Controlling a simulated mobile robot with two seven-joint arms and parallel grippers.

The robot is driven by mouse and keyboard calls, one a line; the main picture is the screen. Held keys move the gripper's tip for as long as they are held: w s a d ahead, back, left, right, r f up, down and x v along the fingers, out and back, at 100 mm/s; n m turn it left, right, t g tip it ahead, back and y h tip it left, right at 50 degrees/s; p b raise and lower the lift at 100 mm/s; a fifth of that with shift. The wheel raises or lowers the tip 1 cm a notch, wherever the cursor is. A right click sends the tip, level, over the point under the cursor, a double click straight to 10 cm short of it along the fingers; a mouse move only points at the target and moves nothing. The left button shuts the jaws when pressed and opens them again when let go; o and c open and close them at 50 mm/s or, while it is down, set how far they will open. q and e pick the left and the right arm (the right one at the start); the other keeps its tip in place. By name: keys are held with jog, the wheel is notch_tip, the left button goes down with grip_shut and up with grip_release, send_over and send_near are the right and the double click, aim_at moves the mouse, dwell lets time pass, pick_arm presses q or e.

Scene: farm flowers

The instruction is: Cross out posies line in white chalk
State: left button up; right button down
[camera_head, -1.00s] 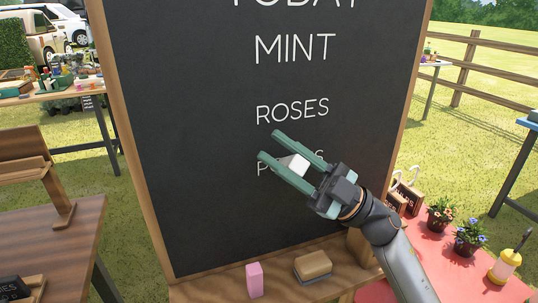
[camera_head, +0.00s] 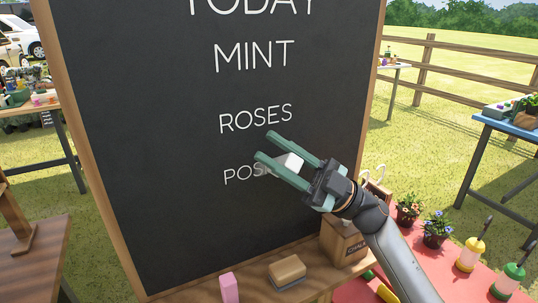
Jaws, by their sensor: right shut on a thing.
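The blackboard (camera_head: 150,130) stands upright in a wooden frame, with TODAY, MINT, ROSES and POSIES in white letters. The POSIES line (camera_head: 238,175) shows its first letters; my right gripper hides its right end. My right gripper (camera_head: 265,146) is shut on a white chalk piece (camera_head: 291,162), gripped well back from the fingertips. The gripper is in front of the board, between the ROSES line (camera_head: 255,117) and the POSIES line. I cannot tell whether the chalk touches the board. My left gripper is out of view.
A red table (camera_head: 448,268) with flower pots and bottles is at the right. A brown table (camera_head: 45,255) is at the left.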

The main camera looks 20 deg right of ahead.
jog(key=shift+d+r+p, duration=0.1)
jog(key=shift+d+p, duration=0.45)
jog(key=shift+d, duration=1.1)
jog(key=a+p, duration=0.6)
jog(key=a, duration=0.8)
jog(key=shift+s, duration=0.2)
dwell(0.5)
jog(key=shift+s, duration=0.1)
